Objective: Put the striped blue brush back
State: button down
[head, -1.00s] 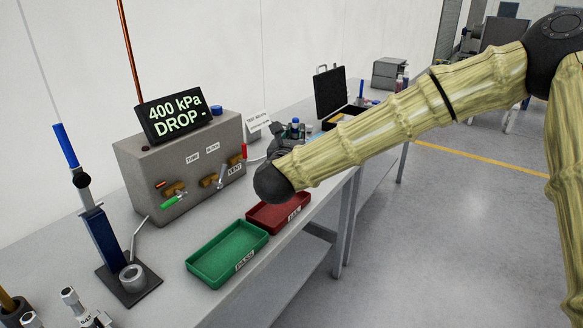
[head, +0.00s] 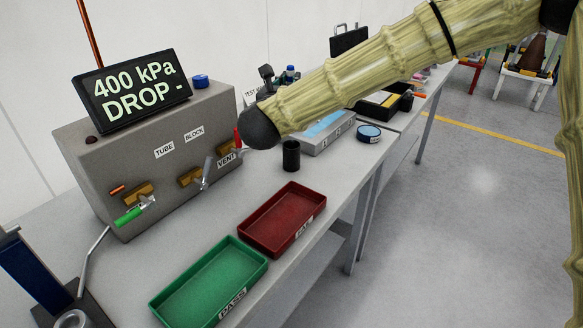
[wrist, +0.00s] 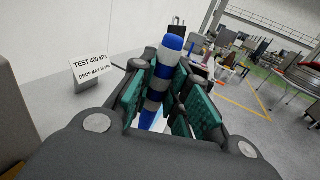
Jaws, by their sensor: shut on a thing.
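The striped blue brush (wrist: 157,91) stands between the fingers of my gripper (wrist: 165,97) in the wrist view. It has blue, white and grey bands and points away from the camera. My gripper is shut on it. In the head view my arm hides most of the gripper and the brush. A small black cup (head: 291,157) stands on the bench behind the red tray. I cannot see inside it.
The red tray (head: 312,211) and green PASS tray (head: 157,304) lie along the bench's front edge. The grey test box (head: 104,187) with valve handles stands at the back left. A blue-topped tin (head: 368,133) and a grey case (head: 341,136) are further along.

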jog(key=shift+w+d+f+b, duration=0.15)
jog(key=shift+w+f+b, duration=0.35)
jog(key=shift+f, duration=0.4)
jog(key=shift+w+f, duration=0.1)
jog(key=shift+f, duration=0.05)
jog(key=shift+f+p, duration=0.7)
jog(key=shift+f, duration=4.1)
jog(key=shift+f, duration=0.15)
jog(key=c, duration=1.4)
grip_release()
jog(key=shift+c, duration=0.2)
jog(key=shift+o, duration=0.3)
